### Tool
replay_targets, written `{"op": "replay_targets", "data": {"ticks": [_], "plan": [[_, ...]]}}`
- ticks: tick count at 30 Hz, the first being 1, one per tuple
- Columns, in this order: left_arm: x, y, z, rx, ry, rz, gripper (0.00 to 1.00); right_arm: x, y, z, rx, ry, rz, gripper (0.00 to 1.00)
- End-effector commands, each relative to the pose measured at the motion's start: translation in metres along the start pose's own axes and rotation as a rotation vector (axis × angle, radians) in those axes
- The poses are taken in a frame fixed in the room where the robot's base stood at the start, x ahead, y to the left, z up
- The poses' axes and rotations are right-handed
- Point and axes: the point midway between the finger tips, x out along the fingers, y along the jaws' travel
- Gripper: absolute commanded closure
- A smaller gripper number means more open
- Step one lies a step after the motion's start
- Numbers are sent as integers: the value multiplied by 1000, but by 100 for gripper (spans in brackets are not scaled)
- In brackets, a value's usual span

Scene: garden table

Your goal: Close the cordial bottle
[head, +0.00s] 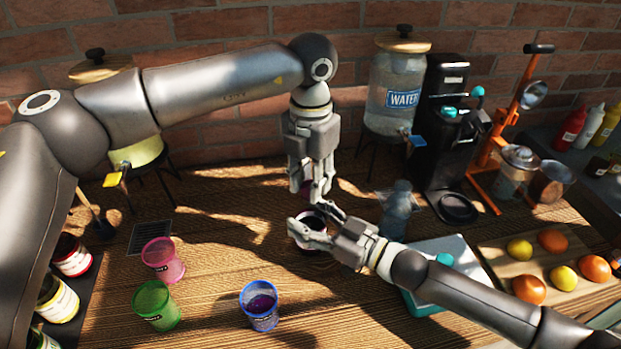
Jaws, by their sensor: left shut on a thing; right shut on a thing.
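The cordial bottle (305,243) is dark purple and stands on the wooden table near the middle of the head view, mostly hidden by my grippers. My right gripper (308,226) comes in from the right and is shut on the bottle's body. My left gripper (320,199) points down just above it and is shut on a small dark purple piece, seemingly the cap (304,188). The fingers hide most of this piece, and I cannot tell whether it touches the bottle's mouth.
Pink (162,260), green (156,305) and blue (261,305) cups stand front left. A clear bluish bottle (397,210) stands right of the grippers. A water dispenser (397,90) and black machine (447,130) stand behind. Fruit lies on a board (497,252) at right.

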Motion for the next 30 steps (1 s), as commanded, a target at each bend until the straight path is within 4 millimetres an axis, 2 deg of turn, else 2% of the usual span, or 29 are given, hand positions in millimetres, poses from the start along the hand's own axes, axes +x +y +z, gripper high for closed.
{"op": "replay_targets", "data": {"ticks": [30], "plan": [[1,1,0,1675,0,1,78,0,0,0,-1,0,0,100]]}}
